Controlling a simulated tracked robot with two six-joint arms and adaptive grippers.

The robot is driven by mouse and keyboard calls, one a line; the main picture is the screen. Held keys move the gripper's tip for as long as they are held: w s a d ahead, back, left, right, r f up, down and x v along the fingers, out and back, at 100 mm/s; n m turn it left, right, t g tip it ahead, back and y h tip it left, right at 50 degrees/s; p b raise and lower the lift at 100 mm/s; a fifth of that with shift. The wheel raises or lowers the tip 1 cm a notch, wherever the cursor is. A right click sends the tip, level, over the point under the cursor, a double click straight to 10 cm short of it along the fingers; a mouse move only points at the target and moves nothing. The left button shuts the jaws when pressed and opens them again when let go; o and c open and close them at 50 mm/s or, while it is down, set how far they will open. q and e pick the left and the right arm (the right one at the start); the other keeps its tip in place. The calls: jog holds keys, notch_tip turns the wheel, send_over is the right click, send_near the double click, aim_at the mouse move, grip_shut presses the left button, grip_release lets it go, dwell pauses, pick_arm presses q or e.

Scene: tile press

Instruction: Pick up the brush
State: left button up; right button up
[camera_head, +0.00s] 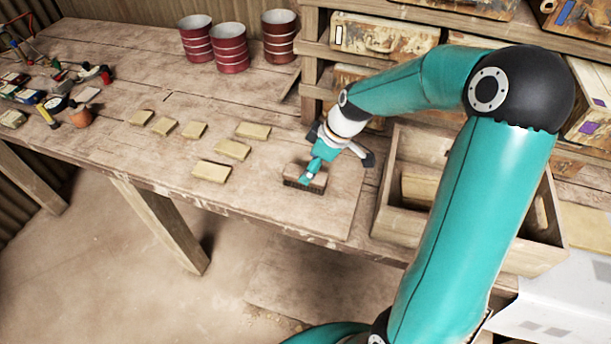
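The brush (296,173) is a light wooden block with dark bristles along its lower edge. It is on the wooden workbench (335,215), bristles down, near the front edge and left of an open wooden crate. My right gripper (311,172) reaches down over the brush, and a teal finger crosses its near side. The far finger is hidden, so I cannot tell whether the gripper is closed on the brush. The bristles appear at bench level. My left gripper is not in view.
Several pale tiles (232,149) lie left of the brush. Three red-and-silver cans (229,47) stand at the back. An open wooden crate (520,251) stands close on the right, below a shelf (385,38). Small tools and bottles (80,114) clutter the far left.

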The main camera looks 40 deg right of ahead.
jog(key=shift+a+f, duration=0.15)
jog(key=shift+f, duration=0.3)
jog(key=p+x, duration=0.1)
jog(key=x, duration=0.3)
jog(key=shift+s, duration=0.1)
jog(key=shift+f+b, duration=0.25)
jog(key=shift+b, duration=0.2)
dwell(0.4)
jog(key=c, duration=1.4)
jog(key=shift+r, duration=0.1)
